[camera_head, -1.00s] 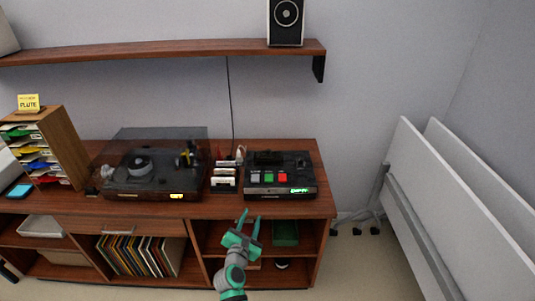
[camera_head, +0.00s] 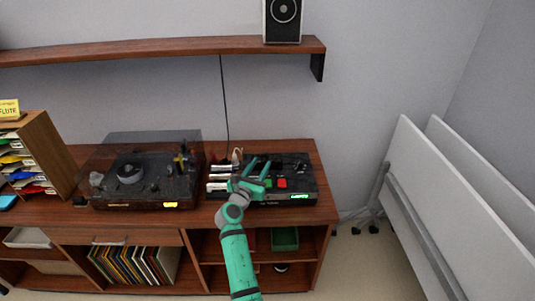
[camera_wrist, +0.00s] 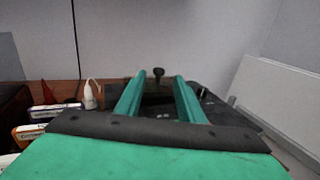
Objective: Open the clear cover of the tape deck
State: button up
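The tape deck (camera_head: 297,172) is a black box on the right end of the wooden cabinet, with a red button and a lit green display on its front. My green gripper (camera_head: 257,167) is over the deck's left part, its two fingers apart and empty. In the wrist view the open fingers (camera_wrist: 158,92) point toward the dark deck (camera_wrist: 215,108), and a small dark knob stands between their tips. I cannot make out the clear cover; the gripper hides part of the deck, and I cannot tell whether the fingers touch it.
Left of the deck stand small cassette boxes (camera_head: 217,186) and a white bottle-like item (camera_wrist: 89,94). A turntable with a tinted lid (camera_head: 152,142) is further left. A wooden shelf (camera_head: 180,47) with a speaker (camera_head: 283,20) hangs above. White folded panels (camera_head: 440,200) lean at right.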

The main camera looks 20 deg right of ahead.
aim_at(266, 155)
jog(key=x, duration=0.8)
jog(key=shift+a, duration=0.1)
grip_shut()
